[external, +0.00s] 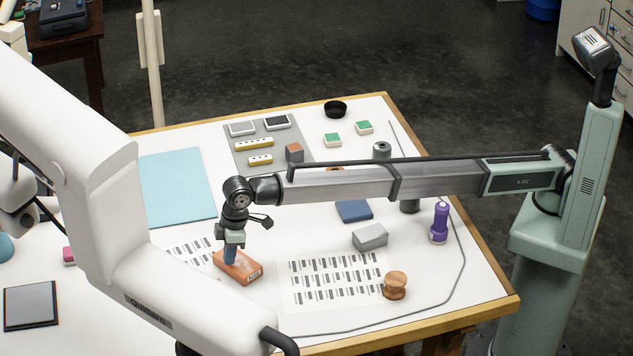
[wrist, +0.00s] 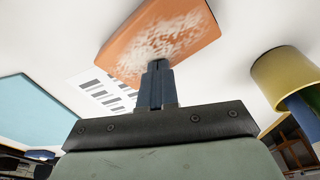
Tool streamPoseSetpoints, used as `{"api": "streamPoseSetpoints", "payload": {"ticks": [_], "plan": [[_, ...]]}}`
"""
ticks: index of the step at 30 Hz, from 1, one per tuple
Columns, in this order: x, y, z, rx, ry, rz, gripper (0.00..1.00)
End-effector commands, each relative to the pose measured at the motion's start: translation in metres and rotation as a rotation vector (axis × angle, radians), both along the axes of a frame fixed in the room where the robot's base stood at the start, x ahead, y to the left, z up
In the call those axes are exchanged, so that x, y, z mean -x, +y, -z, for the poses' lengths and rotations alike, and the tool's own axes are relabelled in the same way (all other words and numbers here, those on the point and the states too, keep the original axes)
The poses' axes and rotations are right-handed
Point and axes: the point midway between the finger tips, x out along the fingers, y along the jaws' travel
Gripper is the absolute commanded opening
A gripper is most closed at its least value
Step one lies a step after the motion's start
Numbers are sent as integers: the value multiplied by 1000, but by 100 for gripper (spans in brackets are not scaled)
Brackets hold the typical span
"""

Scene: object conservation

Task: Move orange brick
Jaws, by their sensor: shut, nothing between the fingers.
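The orange brick (external: 243,268) lies on the white table, near the left edge of a printed sheet. In the wrist view the orange brick (wrist: 135,45) shows a worn, whitish patch on its face. My gripper (external: 230,261) points down at the brick, with its blue fingers at the brick's top. In the wrist view my gripper (wrist: 157,66) has its fingers together with nothing between them, and the tips overlap the brick's edge. I cannot tell whether they touch it.
A grey block (external: 370,236), a wooden spool (external: 395,285) and a purple flashlight (external: 440,222) stand to the right. A light-blue mat (external: 177,187) lies behind. A large white arm (external: 75,150) fills the left foreground. A yellow cylinder (wrist: 280,75) shows in the wrist view.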

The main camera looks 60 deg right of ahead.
Motion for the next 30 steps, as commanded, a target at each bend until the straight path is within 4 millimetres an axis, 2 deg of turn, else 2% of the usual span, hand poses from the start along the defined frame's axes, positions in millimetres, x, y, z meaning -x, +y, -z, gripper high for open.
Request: {"api": "streamPoseSetpoints", "payload": {"ticks": [1, 5, 24, 30], "plan": [[3, -3, 8, 11, 9, 0, 0], [14, -15, 10, 14, 12, -1, 0], [136, -136, 13, 14, 13, -1, 0], [150, -150, 11, 14, 13, -1, 0]]}}
